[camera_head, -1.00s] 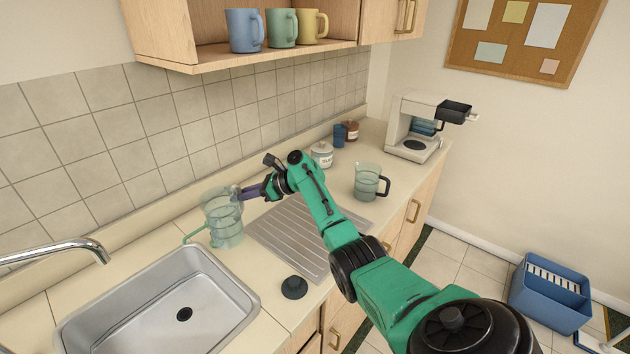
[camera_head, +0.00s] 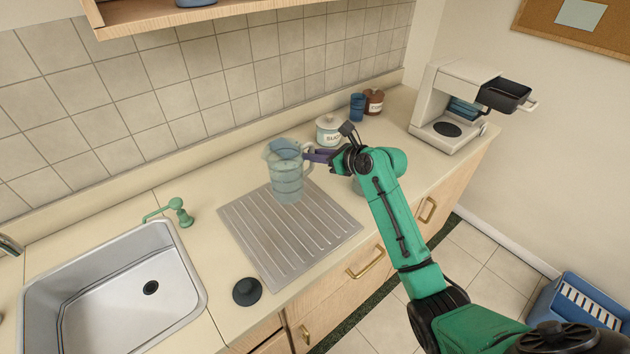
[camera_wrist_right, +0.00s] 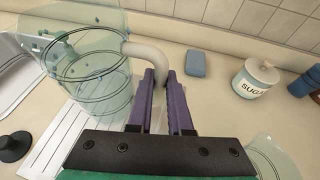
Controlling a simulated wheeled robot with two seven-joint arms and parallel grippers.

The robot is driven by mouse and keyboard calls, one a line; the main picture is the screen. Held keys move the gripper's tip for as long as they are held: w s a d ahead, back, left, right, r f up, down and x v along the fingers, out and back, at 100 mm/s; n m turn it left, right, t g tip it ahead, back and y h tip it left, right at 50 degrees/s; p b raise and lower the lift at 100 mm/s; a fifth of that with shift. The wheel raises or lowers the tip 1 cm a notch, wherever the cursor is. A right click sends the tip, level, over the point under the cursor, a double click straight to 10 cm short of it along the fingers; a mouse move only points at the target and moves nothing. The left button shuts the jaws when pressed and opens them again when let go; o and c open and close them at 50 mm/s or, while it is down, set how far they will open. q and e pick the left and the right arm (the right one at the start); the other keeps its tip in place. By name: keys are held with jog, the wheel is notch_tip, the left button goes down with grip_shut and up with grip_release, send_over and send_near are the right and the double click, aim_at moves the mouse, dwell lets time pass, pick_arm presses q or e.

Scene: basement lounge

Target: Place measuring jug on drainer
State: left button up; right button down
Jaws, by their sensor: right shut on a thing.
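The clear measuring jug (camera_head: 287,178) with ring markings appears upright over the back part of the ribbed metal drainer (camera_head: 285,243). I cannot tell whether its base touches the metal. My right gripper (camera_head: 314,155) is shut on the jug's handle, on the jug's right side. In the right wrist view the purple fingers (camera_wrist_right: 163,98) close around the pale handle (camera_wrist_right: 148,55), and the jug (camera_wrist_right: 90,75) fills the upper left. My left gripper is not in view.
A sugar jar (camera_head: 329,131), a blue cup (camera_head: 357,106) and a coffee machine (camera_head: 455,105) stand right. A blue sponge (camera_wrist_right: 195,63) lies behind.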

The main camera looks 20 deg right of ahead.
jog(key=f, duration=0.9)
jog(key=shift+w+d+f, duration=0.1)
jog(key=shift+d+f, duration=0.2)
jog(key=shift+f, duration=0.1)
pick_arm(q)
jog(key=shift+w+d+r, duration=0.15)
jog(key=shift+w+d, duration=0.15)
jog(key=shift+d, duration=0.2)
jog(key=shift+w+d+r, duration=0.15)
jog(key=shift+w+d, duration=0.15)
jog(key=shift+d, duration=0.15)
pick_arm(e)
jog(key=shift+d, duration=0.1)
jog(key=shift+f, duration=0.1)
jog(key=c, duration=0.8)
grip_release()
jog(key=shift+c, duration=0.2)
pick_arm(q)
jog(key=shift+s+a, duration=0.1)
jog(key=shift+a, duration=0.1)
